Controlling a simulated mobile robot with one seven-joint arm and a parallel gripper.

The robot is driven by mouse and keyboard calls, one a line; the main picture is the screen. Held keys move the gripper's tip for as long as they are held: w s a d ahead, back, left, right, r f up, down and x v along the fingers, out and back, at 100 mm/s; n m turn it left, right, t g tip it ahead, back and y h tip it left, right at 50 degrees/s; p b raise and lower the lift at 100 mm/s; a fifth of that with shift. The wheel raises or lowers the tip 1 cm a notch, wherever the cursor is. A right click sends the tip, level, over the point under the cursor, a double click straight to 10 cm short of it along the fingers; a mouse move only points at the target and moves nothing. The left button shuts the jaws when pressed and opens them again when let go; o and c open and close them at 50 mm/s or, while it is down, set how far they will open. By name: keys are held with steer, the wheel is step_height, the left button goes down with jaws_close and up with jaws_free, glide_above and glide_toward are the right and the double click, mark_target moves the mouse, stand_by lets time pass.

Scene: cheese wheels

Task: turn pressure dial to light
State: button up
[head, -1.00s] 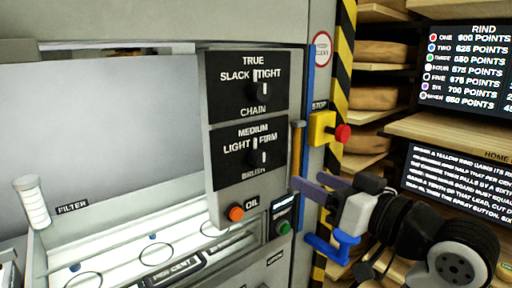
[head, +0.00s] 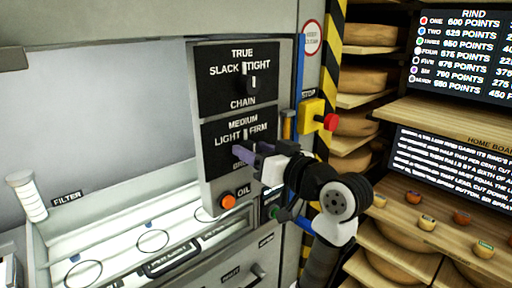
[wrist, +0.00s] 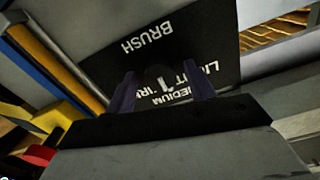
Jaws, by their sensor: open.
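The pressure dial is on the lower black panel (head: 219,131), marked LIGHT, MEDIUM, FIRM and BRUSH. Its white mark (head: 246,131) stands upright under MEDIUM. My gripper (head: 242,153) is in front of this panel at the dial, and its fingers hide most of the knob in the head view. In the wrist view, the open purple fingers (wrist: 161,91) stand either side of the dark knob area, with the upside-down lettering beyond. The knob is too dark there to tell whether the fingers touch it.
The chain dial (head: 254,82) is just above, on its own panel. An orange button (head: 228,201) and a green button (head: 273,212) lie below. A red stop button (head: 331,122) on a yellow box is to the right, near my arm. Shelves with cheese wheels (head: 367,80) stand farther right.

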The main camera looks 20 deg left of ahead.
steer(key=c, duration=1)
steer(key=shift+o, duration=0.2)
steer(key=shift+n+b, duration=0.3)
steer(key=shift+b, duration=0.1)
steer(key=n+b, duration=0.6)
steer(key=n, duration=0.2)
steer(key=shift+a+b, duration=0.1)
steer(key=shift+b, duration=0.3)
steer(key=shift+n, duration=0.3)
steer(key=o, duration=1)
steer(key=shift+c, duration=0.2)
